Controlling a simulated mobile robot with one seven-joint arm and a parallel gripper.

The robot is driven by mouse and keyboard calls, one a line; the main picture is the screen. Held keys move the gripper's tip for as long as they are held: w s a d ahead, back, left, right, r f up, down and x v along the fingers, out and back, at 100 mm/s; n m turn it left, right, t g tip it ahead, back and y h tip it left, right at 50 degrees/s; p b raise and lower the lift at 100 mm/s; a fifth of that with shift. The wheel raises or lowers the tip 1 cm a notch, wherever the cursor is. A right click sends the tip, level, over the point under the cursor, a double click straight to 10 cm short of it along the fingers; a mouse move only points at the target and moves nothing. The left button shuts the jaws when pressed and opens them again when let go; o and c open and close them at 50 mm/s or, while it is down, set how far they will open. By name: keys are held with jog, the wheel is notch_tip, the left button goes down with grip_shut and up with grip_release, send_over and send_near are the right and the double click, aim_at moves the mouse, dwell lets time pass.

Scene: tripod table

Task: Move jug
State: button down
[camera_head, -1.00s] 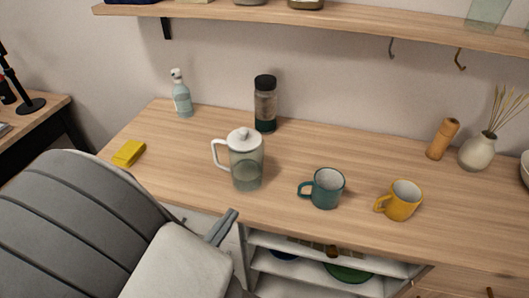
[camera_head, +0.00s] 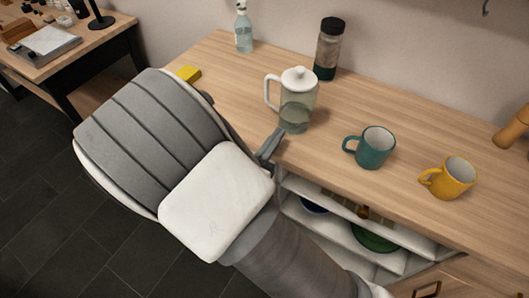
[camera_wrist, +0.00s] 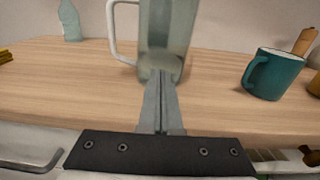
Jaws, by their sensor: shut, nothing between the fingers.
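The jug (camera_head: 297,104) is clear with a white lid and a white handle on its left side. It stands upright on the wooden counter (camera_head: 400,104), and in the wrist view the jug (camera_wrist: 178,25) rises behind my fingers. My gripper (camera_wrist: 162,73) is shut and empty, its fingers together and pointing at the jug's lower front. In the head view my gripper (camera_head: 272,145) is at the counter's front edge, just in front of the jug. The wrist view does not show clearly whether the fingertips touch the jug.
A teal mug (camera_head: 372,148) and a yellow mug (camera_head: 449,178) stand to the jug's right. A dark-lidded bottle (camera_head: 328,50) stands behind it, with a spray bottle (camera_head: 243,30) and a yellow sponge (camera_head: 189,74) to the left. Open shelves (camera_head: 345,232) lie below the counter.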

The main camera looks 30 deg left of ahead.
aim_at(287, 122)
jog(key=shift+w+d, duration=0.1)
jog(key=shift+w, duration=1.35)
jog(key=w, duration=1.2)
jog(key=shift+d, duration=0.4)
jog(key=shift+s, duration=0.25)
